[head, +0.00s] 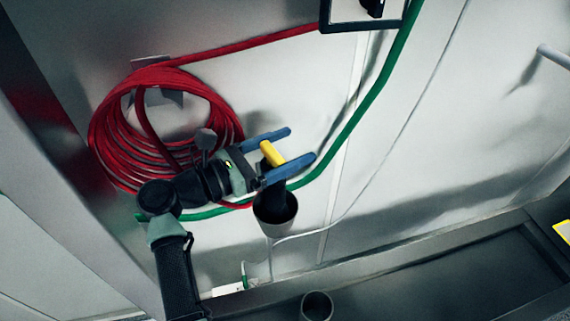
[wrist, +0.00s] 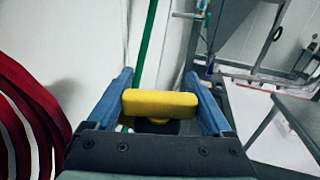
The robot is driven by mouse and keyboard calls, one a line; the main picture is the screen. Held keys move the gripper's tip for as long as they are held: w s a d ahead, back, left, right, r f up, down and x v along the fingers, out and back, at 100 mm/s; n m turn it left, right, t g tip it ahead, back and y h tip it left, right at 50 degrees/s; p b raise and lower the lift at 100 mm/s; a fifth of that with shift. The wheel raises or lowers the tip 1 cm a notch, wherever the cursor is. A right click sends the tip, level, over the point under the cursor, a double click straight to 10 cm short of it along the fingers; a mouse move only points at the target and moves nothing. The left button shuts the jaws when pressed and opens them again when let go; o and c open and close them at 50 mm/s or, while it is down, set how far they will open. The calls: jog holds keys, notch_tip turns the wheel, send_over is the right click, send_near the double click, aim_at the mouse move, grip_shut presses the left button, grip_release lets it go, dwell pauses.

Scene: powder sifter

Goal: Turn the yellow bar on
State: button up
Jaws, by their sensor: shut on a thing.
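The yellow bar (head: 272,153) sits on top of a dark stem above a grey, cup-like round fitting (head: 275,213) near the wall. My gripper (head: 301,146) has its two blue fingers on either side of the bar. In the wrist view, the yellow bar (wrist: 160,104) lies crosswise between the fingers of my gripper (wrist: 160,80), its ends close against both. The gripper is shut on the bar. The dark stem under the bar is mostly hidden in the wrist view.
A coiled red hose (head: 110,135) hangs on the wall left of my gripper. A green hose (head: 345,145) runs behind it. A dark-framed box (head: 345,25) is above. A metal trough (head: 420,270) lies below. The wrist view shows a metal table (wrist: 297,115) at right.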

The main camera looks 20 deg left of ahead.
aim_at(268, 156)
jog(key=shift+s+d+f+m+g+h+b, duration=0.15)
jog(key=shift+m+g+h+b, duration=0.7)
jog(key=shift+b, duration=0.9)
jog(key=shift+s+d+m+g+h+b, duration=0.2)
jog(key=shift+m+g+h+b, duration=0.65)
jog(key=shift+b, duration=0.9)
jog(key=shift+g+b, duration=0.4)
jog(key=o, duration=1.1)
jog(key=shift+o, duration=0.2)
jog(key=b+v, duration=0.2)
jog(key=v, duration=0.4)
jog(key=shift+s+a, duration=0.4)
jog(key=shift+a, duration=0.2)
